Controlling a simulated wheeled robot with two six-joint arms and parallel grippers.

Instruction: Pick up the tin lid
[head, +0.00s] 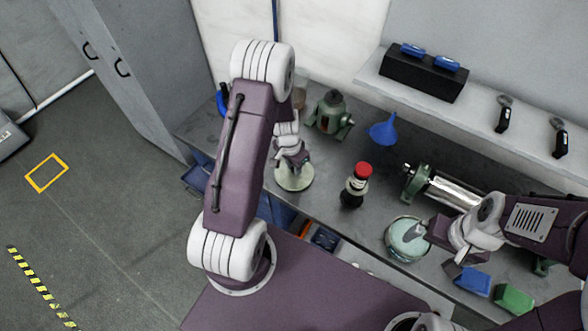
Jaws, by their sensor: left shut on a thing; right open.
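A round, pale grey-green disc, which looks like the tin lid (292,182), is at the left part of the bench. My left gripper (296,160) is at its top and shut on it; the arm partly hides the fingers. I cannot tell whether the lid touches the bench. A round tin with a pale teal top (405,246) stands near the bench's front at the right. My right gripper (424,232) is open at the tin's right edge, its fingers partly over the top.
A dark bottle with a red cap (354,187) stands mid-bench. Behind are a blue funnel (383,130) and a green machine (330,115). A metal cylinder (450,190), a blue block (473,281) and a green block (514,298) are around my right arm.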

